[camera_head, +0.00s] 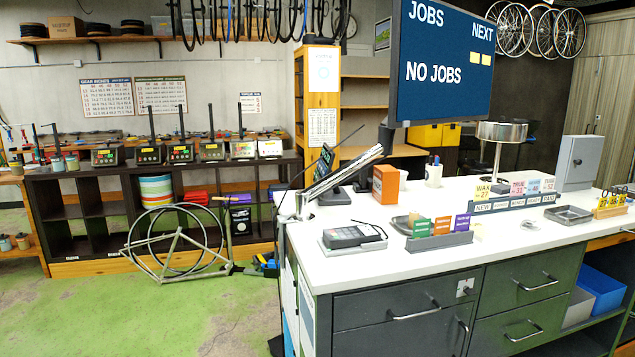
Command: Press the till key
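A white counter (430,262) with grey drawers stands at the right. A small dark device with keys (348,236) lies flat near its front left corner, on a pale base, with a cable at its right. A tilted screen on a stand (342,180) rises at the counter's left end, seen nearly edge-on. I cannot tell which of these is the till, and no single key can be made out. Neither of my grippers is in view.
A hanging screen (445,60) reads "JOBS" and "NO JOBS". Coloured cards in a holder (440,241), an orange box (386,184) and a metal tray (568,214) stand on the counter. A bicycle frame (170,262) leans by the shelf. Green floor (140,315) at left is clear.

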